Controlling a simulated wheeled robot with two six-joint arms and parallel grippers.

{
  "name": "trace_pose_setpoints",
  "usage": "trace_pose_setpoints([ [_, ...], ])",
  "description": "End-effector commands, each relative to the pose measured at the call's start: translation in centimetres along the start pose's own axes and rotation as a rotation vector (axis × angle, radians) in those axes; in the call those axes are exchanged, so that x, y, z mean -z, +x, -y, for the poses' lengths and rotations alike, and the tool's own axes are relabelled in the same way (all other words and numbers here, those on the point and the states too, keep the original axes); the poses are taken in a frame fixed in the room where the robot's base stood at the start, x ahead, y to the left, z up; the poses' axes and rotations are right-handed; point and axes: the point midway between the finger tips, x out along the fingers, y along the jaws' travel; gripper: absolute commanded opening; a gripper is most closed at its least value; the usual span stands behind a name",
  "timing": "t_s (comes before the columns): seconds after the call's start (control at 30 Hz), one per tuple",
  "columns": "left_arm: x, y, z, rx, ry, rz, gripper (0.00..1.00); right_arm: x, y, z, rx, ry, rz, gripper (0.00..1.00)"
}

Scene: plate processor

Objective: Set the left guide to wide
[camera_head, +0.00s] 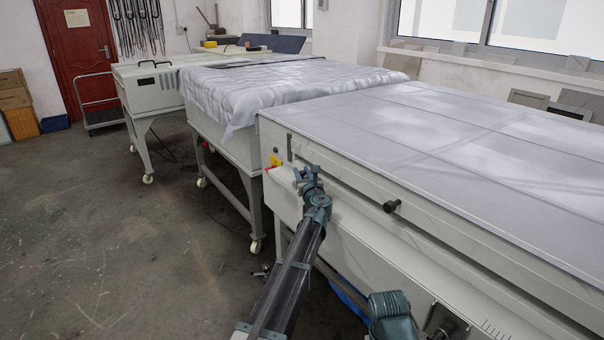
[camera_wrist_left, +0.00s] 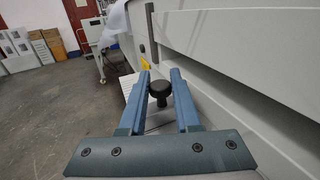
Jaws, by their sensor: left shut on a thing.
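The left guide's black knob (camera_wrist_left: 160,89) sits between the two blue fingers of my left gripper (camera_wrist_left: 160,75) in the left wrist view. The gripper is shut on it. In the head view my left gripper (camera_head: 307,176) is at the front left end of the grey plate processor (camera_head: 330,195), close to its front face. There the knob is hidden by the gripper. A second black knob (camera_head: 391,206) stands out from the front face farther right, apart from my gripper. My right gripper does not show.
A red and yellow switch (camera_head: 275,163) is on the machine's left end. A cloth-covered table (camera_head: 285,85) and a grey unit (camera_head: 150,88) stand behind. A trolley (camera_head: 100,105) is by the red door. The floor at left is clear.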

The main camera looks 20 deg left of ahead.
Motion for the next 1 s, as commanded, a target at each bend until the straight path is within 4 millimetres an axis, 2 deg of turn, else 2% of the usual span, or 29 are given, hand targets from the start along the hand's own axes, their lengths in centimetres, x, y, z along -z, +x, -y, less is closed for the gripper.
trace_pose_setpoints([
  [0.37,0.0,0.0,0.0,0.000,0.000,0.000,0.00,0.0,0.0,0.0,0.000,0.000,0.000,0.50],
  [0.47,0.0,0.7,-0.2,-0.001,0.000,0.000,0.00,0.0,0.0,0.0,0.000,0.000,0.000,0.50],
  [0.8,0.0,9.2,-3.5,-0.003,0.000,0.000,0.00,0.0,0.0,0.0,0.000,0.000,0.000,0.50],
  [0.9,0.0,10.9,-4.3,-0.002,0.000,0.000,0.00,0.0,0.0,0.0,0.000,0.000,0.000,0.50],
  [1.0,0.0,11.9,-4.7,0.000,0.000,0.000,0.00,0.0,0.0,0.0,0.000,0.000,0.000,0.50],
])
